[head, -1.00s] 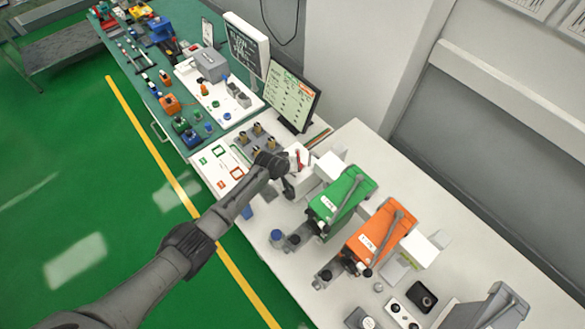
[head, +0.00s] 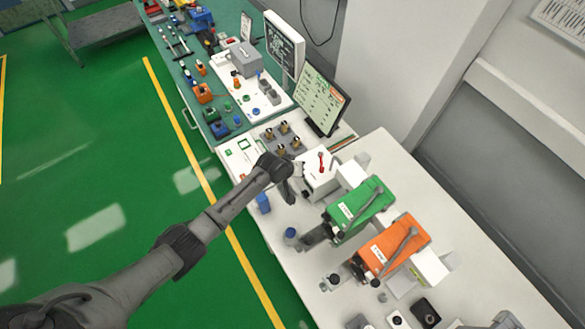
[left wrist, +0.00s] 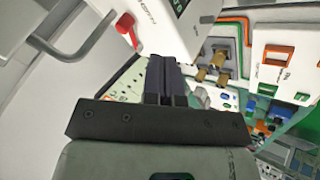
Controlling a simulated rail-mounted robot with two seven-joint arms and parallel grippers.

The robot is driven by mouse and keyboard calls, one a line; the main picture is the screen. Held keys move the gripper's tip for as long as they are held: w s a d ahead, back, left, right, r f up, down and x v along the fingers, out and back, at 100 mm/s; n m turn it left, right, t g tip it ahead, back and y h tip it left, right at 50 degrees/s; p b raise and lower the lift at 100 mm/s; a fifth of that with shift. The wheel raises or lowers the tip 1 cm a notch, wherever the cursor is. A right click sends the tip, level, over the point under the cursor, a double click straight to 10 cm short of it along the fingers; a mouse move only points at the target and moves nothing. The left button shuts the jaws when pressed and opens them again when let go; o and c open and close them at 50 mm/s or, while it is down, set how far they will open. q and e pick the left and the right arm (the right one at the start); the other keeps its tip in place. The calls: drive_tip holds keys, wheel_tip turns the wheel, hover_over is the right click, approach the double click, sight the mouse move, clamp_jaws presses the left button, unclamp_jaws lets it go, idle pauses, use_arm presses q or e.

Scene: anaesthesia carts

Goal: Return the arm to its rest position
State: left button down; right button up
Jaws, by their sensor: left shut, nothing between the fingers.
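My left arm reaches in from the lower left of the head view over the green floor to the white bench. My left gripper (head: 289,193) points down beside the white box with a red lever (head: 320,173). It is shut and empty. In the left wrist view the two dark fingers of my left gripper (left wrist: 164,75) lie together with nothing between them. The red lever (left wrist: 126,28) shows up and left of them. Whether the fingertips touch anything cannot be told. My right gripper is not in view.
A green unit (head: 358,208) and an orange unit (head: 394,245) stand right of the gripper. A blue item (head: 263,203) and a blue-capped jar (head: 290,236) are close by. Brass-coloured knobs (head: 283,128) and a tilted screen (head: 319,98) stand behind. The green floor (head: 110,150) is clear.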

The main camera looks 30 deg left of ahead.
use_arm(q)
drive_tip(key=shift+d+v, duration=0.15)
drive_tip(key=shift+v, duration=1.05)
drive_tip(key=shift+d+v, duration=0.15)
drive_tip(key=shift+v, duration=1.05)
drive_tip(key=shift+s, duration=0.1)
drive_tip(key=s+r+m+y, duration=0.1)
drive_tip(key=s+r+m, duration=0.15)
drive_tip(key=r, duration=0.25)
drive_tip(key=s+r+m+t+y, duration=0.1)
drive_tip(key=r+m, duration=0.2)
drive_tip(key=r, duration=0.2)
drive_tip(key=s+r+m+y, duration=0.1)
drive_tip(key=s+r+m, duration=0.1)
drive_tip(key=r, duration=0.3)
drive_tip(key=s+r+p, duration=0.1)
drive_tip(key=s, duration=1.2)
drive_tip(key=s+f+n+g+p, duration=0.1)
drive_tip(key=s+f+g, duration=0.3)
drive_tip(key=s, duration=1.3)
wheel_tip(320, 180, down, 4)
drive_tip(key=shift+a+f, duration=0.2)
